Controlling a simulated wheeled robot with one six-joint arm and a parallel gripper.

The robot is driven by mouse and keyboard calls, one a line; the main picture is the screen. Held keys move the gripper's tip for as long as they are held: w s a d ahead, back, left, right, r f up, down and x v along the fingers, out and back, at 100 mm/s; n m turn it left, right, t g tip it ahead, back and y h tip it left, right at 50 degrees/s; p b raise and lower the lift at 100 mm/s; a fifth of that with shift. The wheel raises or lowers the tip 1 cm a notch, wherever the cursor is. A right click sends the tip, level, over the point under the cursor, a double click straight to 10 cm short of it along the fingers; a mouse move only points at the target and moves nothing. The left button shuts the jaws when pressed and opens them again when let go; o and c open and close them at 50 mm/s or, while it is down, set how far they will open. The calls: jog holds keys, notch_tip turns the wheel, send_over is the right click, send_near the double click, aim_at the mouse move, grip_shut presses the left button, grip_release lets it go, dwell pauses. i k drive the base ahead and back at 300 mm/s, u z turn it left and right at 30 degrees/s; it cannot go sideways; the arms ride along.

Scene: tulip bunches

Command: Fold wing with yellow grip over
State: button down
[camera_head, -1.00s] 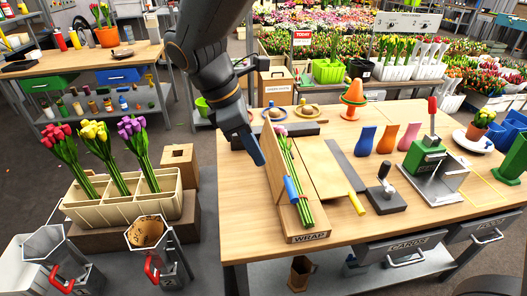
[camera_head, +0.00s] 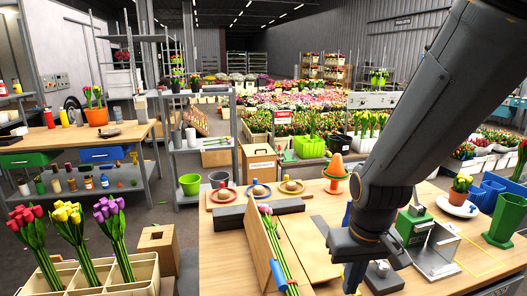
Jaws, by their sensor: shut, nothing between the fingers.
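The wrapping station on the table has a tan wing panel (camera_head: 312,247) lying flat on the right. Its yellow grip (camera_head: 351,291) shows only as a sliver at the bottom edge of the view. My gripper (camera_head: 355,279) points down just above or beside this grip, shut and empty; I cannot tell whether it touches. A second wing panel (camera_head: 262,238) stands raised on the left, with a blue grip (camera_head: 279,275) beside the tulip stems (camera_head: 285,258). The station's front end is out of view.
A green device (camera_head: 412,227) with a metal plate stands right of my arm. Tulip bunches (camera_head: 70,235) fill a crate at left.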

aim_at(308, 243)
jog(key=k, duration=0.5)
jog(key=z, duration=2)
jog(key=i, duration=1.3)
jog(key=u, duration=3.45)
